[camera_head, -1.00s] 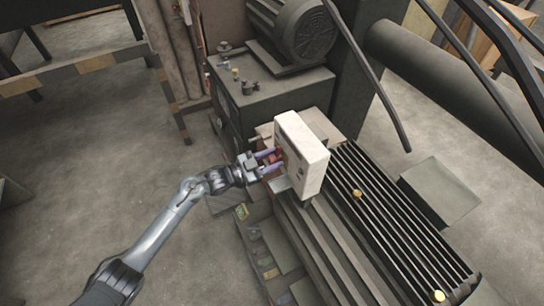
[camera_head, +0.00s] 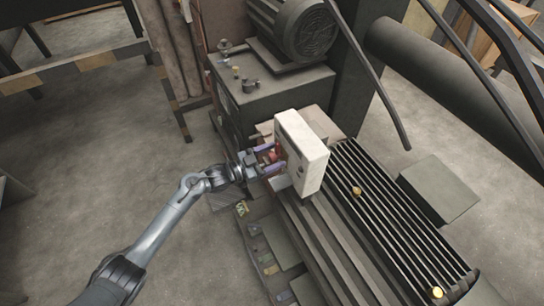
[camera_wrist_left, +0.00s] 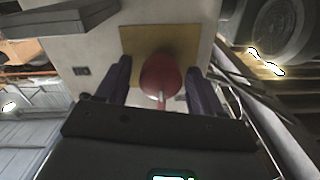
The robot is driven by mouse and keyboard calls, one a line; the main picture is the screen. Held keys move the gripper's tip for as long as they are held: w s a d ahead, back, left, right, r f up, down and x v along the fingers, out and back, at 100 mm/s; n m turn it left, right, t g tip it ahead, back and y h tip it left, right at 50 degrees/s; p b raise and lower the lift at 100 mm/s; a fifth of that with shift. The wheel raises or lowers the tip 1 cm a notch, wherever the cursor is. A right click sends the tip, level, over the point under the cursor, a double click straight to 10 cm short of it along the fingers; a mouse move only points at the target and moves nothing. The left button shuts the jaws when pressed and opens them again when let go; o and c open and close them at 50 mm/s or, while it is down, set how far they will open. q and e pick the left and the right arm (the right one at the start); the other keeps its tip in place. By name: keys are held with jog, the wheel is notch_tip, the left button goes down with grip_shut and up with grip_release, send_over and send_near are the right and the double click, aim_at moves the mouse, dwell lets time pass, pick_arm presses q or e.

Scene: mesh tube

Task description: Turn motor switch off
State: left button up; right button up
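A pale switch box (camera_head: 301,152) stands on the machine in the middle of the head view. The wrist view shows its face (camera_wrist_left: 84,45) with a yellow plate (camera_wrist_left: 131,41) and a round red knob (camera_wrist_left: 160,74) on a thin stem. My left gripper (camera_head: 269,158) is at the box's left side. Its two purple fingers stand either side of the red knob, with a small gap on each side in the wrist view (camera_wrist_left: 160,66). The gripper is open and holds nothing. My right gripper is in neither view.
A motor (camera_head: 295,28) sits on a dark cabinet (camera_head: 262,92) behind the box. A ribbed machine bed (camera_head: 385,225) runs to the lower right. A striped barrier (camera_head: 85,66) is at the upper left. The floor at left is clear.

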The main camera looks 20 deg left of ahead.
pick_arm(q)
jog(key=shift+f, duration=0.1)
jog(key=shift+s+a, duration=0.35)
jog(key=v, duration=0.9)
jog(key=shift+s+a, duration=0.25)
jog(key=shift+s, duration=0.05)
jog(key=shift+f, duration=0.1)
